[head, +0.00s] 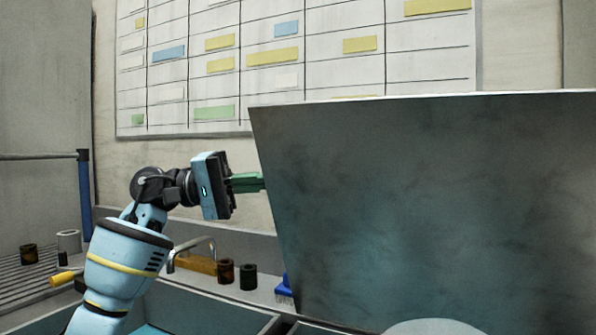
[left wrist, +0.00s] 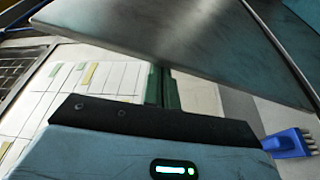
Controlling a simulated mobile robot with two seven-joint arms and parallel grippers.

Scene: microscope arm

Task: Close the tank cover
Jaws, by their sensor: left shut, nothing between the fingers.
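The tank cover, a large dark grey panel (head: 430,200), stands raised and steeply tilted on the right of the head view. It crosses the top of the left wrist view (left wrist: 180,35). My left gripper (head: 250,182) is at the cover's left edge, around mid-height, with its green fingers shut and pointing at the panel. In the left wrist view the fingers (left wrist: 162,88) run up to the cover's edge. Their tips look hidden by it, and I cannot tell whether they touch. A blue-walled basin (head: 205,302), perhaps the tank, lies low in front. My right gripper is not in view.
A blue brush (head: 284,287) is by the cover's lower left corner and also shows in the left wrist view (left wrist: 290,143). Brown jars (head: 248,276) and a metal faucet (head: 195,250) stand on the ledge. A wall board (head: 290,60) hangs behind.

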